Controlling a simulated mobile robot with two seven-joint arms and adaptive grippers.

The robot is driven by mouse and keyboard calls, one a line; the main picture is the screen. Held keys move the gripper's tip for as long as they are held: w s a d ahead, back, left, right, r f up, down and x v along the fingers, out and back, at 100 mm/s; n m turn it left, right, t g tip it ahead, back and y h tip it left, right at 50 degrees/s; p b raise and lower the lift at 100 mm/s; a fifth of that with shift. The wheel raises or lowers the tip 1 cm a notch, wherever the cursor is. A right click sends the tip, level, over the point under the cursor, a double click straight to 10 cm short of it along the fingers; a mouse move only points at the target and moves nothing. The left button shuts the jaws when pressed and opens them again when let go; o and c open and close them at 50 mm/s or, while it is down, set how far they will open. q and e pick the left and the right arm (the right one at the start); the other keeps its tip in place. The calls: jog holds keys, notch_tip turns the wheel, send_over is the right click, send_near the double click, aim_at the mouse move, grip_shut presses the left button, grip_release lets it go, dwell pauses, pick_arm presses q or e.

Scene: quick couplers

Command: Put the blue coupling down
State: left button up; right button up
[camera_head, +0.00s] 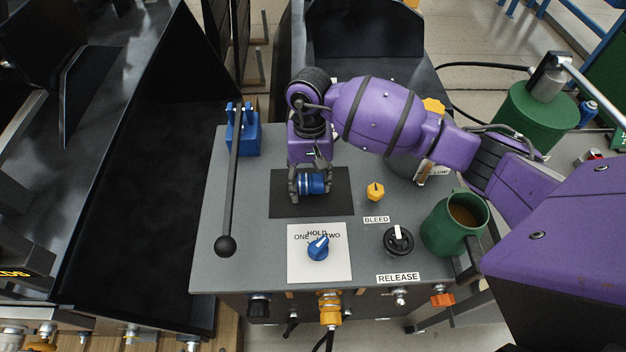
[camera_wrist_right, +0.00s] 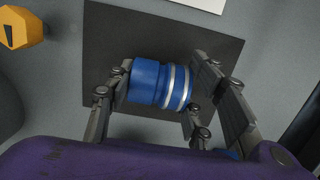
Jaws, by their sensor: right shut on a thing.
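The blue coupling (camera_head: 311,184) is a short blue cylinder with silver rings, lying on its side between the fingers of my right gripper (camera_head: 308,188). In the right wrist view the coupling (camera_wrist_right: 160,84) shows between the fingers of the right gripper (camera_wrist_right: 160,95), which is shut on it. It is over the black mat (camera_head: 285,207) on the grey panel; the mat also fills the middle of the wrist view (camera_wrist_right: 110,35). I cannot tell whether the coupling touches the mat. My left gripper is not in view.
A blue selector knob (camera_head: 318,248) on a white plate is in front of the mat. A yellow bleed knob (camera_head: 375,192), a black release knob (camera_head: 398,240) and a green mug (camera_head: 450,228) stand to the right. A long black lever (camera_head: 231,190) is to the left.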

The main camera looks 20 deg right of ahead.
jog(key=o, duration=0.8)
jog(key=shift+f, duration=0.25)
jog(key=o, duration=0.5)
jog(key=shift+r, duration=0.1)
jog(key=r, duration=0.4)
jog(key=w+r, duration=0.1)
jog(key=r, duration=0.3)
jog(key=w+r, duration=0.1)
jog(key=r, duration=0.3)
jog(key=shift+d+r+b, duration=0.2)
jog(key=shift+d+b, duration=0.05)
jog(key=shift+b, duration=0.1)
